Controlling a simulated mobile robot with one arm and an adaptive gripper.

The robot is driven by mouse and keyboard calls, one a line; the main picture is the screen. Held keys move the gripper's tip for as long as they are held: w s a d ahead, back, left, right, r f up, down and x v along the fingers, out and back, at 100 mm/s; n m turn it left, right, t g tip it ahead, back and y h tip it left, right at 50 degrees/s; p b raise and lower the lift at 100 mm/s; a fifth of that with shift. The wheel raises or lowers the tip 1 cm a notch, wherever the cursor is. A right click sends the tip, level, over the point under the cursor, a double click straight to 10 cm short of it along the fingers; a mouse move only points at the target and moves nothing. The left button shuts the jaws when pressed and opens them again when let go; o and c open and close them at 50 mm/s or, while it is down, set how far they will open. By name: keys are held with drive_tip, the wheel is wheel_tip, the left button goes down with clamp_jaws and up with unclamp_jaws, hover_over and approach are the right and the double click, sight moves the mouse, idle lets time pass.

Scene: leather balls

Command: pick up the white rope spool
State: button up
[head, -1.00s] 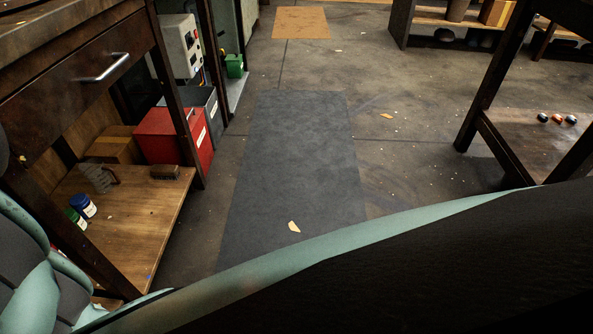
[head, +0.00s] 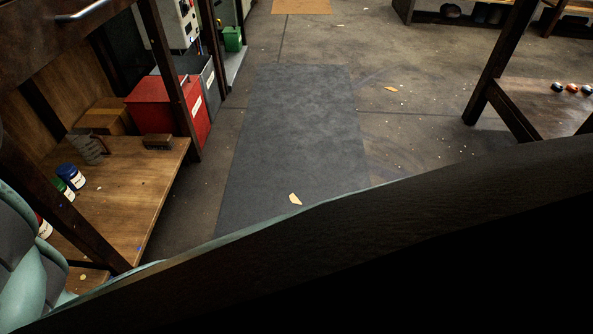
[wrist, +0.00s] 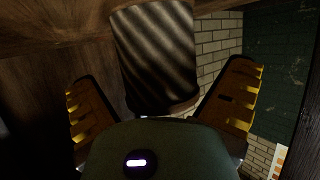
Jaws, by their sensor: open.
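In the wrist view a cylindrical spool (wrist: 155,50) with slanting pale and dark stripes stands ahead of my gripper (wrist: 163,97). It looks like the rope spool, but in the dim light I cannot tell that it is white. My gripper is open, with one finger to the left of the spool and one to the right. Gaps show between the spool and both fingers. The near end of the spool is partly hidden by my gripper's body. In the head view I see neither the spool nor the gripper.
In the head view a large dark shape fills the lower right. A wooden shelf (head: 140,190) with jars and a brush is at left, beside a red box (head: 165,110). A grey mat (head: 290,140) lies on open floor. A brick wall (wrist: 218,45) shows in the wrist view.

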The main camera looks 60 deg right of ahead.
drive_tip(key=shift+a, duration=0.3)
drive_tip(key=shift+d, duration=0.15)
drive_tip(key=c, duration=1.3)
